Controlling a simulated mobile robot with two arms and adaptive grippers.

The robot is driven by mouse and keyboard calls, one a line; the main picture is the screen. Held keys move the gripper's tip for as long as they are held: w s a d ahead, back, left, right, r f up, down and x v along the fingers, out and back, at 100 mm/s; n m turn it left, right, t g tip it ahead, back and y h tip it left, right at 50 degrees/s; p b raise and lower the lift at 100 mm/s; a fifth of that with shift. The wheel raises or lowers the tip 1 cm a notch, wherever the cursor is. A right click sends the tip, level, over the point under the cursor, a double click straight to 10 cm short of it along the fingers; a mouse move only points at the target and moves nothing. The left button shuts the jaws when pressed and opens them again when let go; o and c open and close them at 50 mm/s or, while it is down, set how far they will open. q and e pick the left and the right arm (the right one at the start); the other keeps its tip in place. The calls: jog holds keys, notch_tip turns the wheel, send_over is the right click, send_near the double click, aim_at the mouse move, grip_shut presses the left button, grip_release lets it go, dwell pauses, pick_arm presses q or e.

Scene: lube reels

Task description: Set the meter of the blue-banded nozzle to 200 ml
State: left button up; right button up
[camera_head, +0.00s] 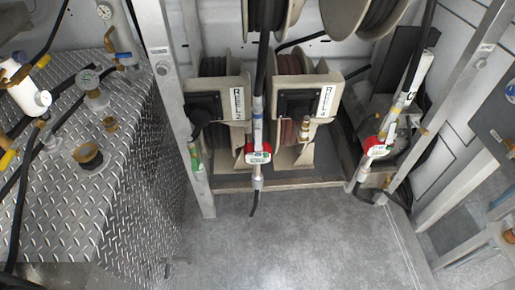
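A nozzle with a red and white meter (258,153) hangs upright on a dark hose at the middle, in front of the reels. A pale bluish band (257,108) shows on it above the meter. A second nozzle with a red and white meter (376,148) hangs tilted at the right; its upper body (410,90) is white with dark marks. A third, greenish nozzle (195,158) is partly hidden by the left post. The meter readings are too small to read. Neither of my grippers is in view.
Hose reels labelled REEL 2 (205,103) and REEL 4 (308,103) stand behind the nozzles. A diamond-plate tank (130,190) with gauges and fittings fills the left. Metal posts (172,90) frame the reels. The grey floor (290,235) in front is clear.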

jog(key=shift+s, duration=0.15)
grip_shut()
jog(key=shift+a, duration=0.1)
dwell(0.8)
